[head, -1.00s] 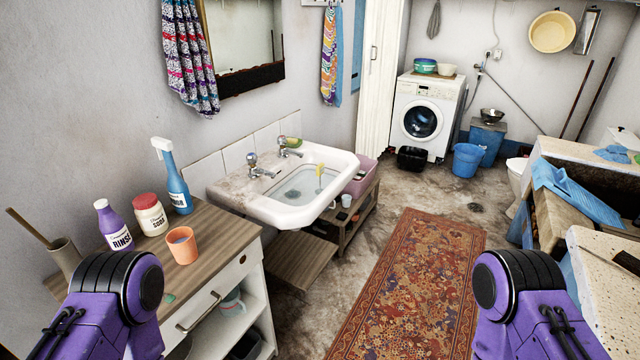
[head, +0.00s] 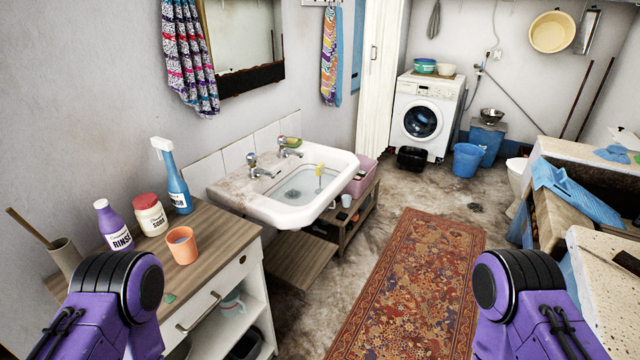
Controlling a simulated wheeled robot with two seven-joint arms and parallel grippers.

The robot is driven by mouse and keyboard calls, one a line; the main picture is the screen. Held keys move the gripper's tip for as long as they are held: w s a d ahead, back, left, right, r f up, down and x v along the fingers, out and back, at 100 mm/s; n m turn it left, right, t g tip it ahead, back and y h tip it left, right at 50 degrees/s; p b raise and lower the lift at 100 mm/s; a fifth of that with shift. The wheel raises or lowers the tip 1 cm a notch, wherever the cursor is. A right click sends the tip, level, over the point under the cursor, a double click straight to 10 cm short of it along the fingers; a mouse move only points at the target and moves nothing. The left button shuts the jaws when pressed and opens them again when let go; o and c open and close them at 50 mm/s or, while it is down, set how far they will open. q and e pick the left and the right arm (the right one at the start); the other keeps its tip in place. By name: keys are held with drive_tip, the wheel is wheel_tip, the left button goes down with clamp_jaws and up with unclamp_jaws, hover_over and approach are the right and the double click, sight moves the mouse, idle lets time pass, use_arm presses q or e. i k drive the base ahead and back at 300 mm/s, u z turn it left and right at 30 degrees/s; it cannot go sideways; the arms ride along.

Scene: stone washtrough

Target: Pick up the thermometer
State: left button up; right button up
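A small upright thing with a yellow top (head: 320,170) stands in the water of the white washbasin (head: 272,214). It is probably the thermometer, but it is too small to make out any scale. Nothing touches it except the water and perhaps the basin. Purple and black links of my two arms show at the lower left and lower right, well short of the basin. Neither of my grippers is in view.
A wooden cabinet (head: 222,225) at the left bears a rinse bottle (head: 113,228), a soda jar (head: 150,216), a blue spray bottle (head: 178,190) and an orange cup (head: 182,246). A patterned rug (head: 410,285) covers the open floor. A stone trough (head: 605,270) stands right.

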sight(320, 169)
drive_tip(key=z, duration=0.75)
drive_tip(key=i, duration=1.7)
drive_tip(key=u, duration=0.5)
drive_tip(key=i, duration=0.5)
drive_tip(key=u, duration=0.45)
